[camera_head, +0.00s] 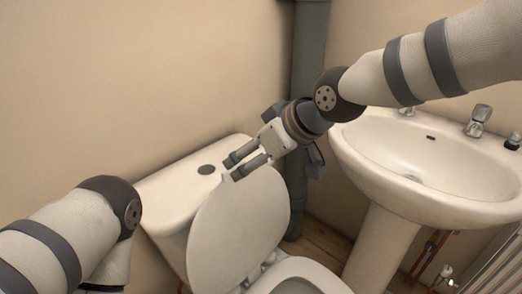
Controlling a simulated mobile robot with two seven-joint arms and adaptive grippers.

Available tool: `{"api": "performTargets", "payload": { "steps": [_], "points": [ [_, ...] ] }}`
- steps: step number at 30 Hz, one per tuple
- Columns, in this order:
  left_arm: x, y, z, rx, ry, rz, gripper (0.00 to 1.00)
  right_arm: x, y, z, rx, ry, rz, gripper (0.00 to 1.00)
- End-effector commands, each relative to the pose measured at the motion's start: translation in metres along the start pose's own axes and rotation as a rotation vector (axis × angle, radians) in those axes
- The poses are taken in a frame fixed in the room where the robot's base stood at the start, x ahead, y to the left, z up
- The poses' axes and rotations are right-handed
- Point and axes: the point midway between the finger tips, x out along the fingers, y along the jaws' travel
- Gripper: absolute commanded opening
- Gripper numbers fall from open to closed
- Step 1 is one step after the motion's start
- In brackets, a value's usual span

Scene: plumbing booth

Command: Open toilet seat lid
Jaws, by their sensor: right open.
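The toilet lid (238,228) is a cream oval panel, raised and standing nearly upright against the front of the cistern (165,190). The toilet bowl and seat (298,275) show at the bottom edge, partly cut off by the frame. My right gripper (234,168) is open, with its fingertips at the upper edge of the lid. I cannot tell whether they touch it. My left arm comes in at the lower left, and its gripper is out of view.
A washbasin (430,185) on a pedestal (382,250) stands to the right, below my right arm. A dark vertical pipe (309,50) runs down the wall corner behind the toilet. Copper pipes and a radiator (495,265) are at the lower right.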

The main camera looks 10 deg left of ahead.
Motion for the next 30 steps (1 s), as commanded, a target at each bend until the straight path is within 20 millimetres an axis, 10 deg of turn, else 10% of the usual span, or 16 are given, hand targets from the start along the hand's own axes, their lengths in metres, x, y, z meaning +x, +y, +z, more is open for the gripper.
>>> {"api": "performTargets", "payload": {
  "steps": [7, 19, 25, 30],
  "points": [
    [0.000, 0.000, 0.000, 0.000, -0.001, 0.000, 0.31, -0.039, -0.001, 0.001, 0.002, 0.000, -0.001, 0.78],
    [-0.002, 0.000, -0.001, 0.000, 0.005, 0.000, 0.31, -0.030, -0.004, 0.022, 0.039, -0.028, -0.019, 0.78],
    [-0.017, 0.001, -0.007, -0.001, 0.041, 0.002, 0.31, 0.022, -0.045, 0.180, 0.353, -0.208, -0.091, 0.78],
    [-0.030, 0.001, -0.013, -0.001, 0.077, 0.004, 0.31, 0.015, -0.102, 0.339, 0.659, -0.422, -0.051, 0.78]
  ]
}}
